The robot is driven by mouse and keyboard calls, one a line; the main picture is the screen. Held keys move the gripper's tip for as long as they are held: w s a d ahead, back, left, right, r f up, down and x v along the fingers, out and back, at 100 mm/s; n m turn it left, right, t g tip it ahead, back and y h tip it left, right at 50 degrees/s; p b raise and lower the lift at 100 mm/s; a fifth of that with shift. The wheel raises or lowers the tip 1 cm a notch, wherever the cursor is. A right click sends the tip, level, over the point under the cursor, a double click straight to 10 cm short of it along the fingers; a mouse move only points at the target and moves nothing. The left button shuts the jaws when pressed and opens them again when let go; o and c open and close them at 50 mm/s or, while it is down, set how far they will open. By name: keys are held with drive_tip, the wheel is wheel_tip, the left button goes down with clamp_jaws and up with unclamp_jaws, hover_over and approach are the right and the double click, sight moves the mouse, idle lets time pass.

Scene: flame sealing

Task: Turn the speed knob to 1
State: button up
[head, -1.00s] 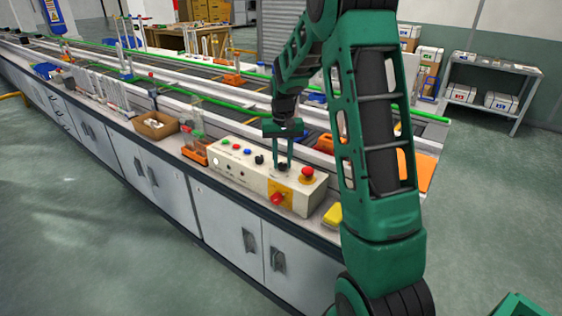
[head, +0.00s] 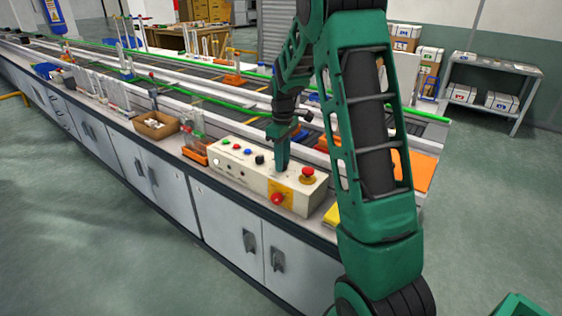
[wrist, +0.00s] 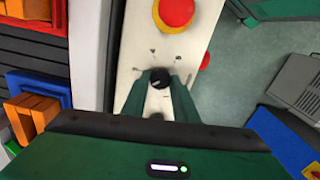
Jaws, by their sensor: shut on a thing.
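The control box (head: 230,172) is a cream panel on the bench, with a row of buttons and knobs on top. My gripper (head: 282,166) points down at the box between a black knob and the red mushroom button. In the wrist view, my gripper (wrist: 161,77) has its two green fingers on either side of a round black speed knob (wrist: 160,75), shut on it. A pale pointer line shows on the knob, and small marks are printed around it, too small to read. In the head view the fingers hide this knob.
A red mushroom button (head: 307,173) on a yellow base stands just right of my gripper. Another red button (head: 277,199) is on the box's front face. A second black knob (head: 259,159) stands to the left. An orange rack (head: 196,153) with bottles stands left of the box.

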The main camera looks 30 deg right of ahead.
drive_tip(key=n, duration=0.4)
drive_tip(key=shift+w+r+n, duration=0.15)
drive_tip(key=shift+w+n, duration=0.05)
drive_tip(key=shift+n, duration=0.1)
drive_tip(key=n, duration=0.4)
drive_tip(key=shift+d+n, duration=0.1)
drive_tip(key=shift+n, duration=0.2)
drive_tip(key=n, duration=0.4)
drive_tip(key=shift+n, duration=1.7)
drive_tip(key=o, duration=1.1)
drive_tip(key=shift+c, duration=0.2)
drive_tip(key=shift+s, duration=0.1)
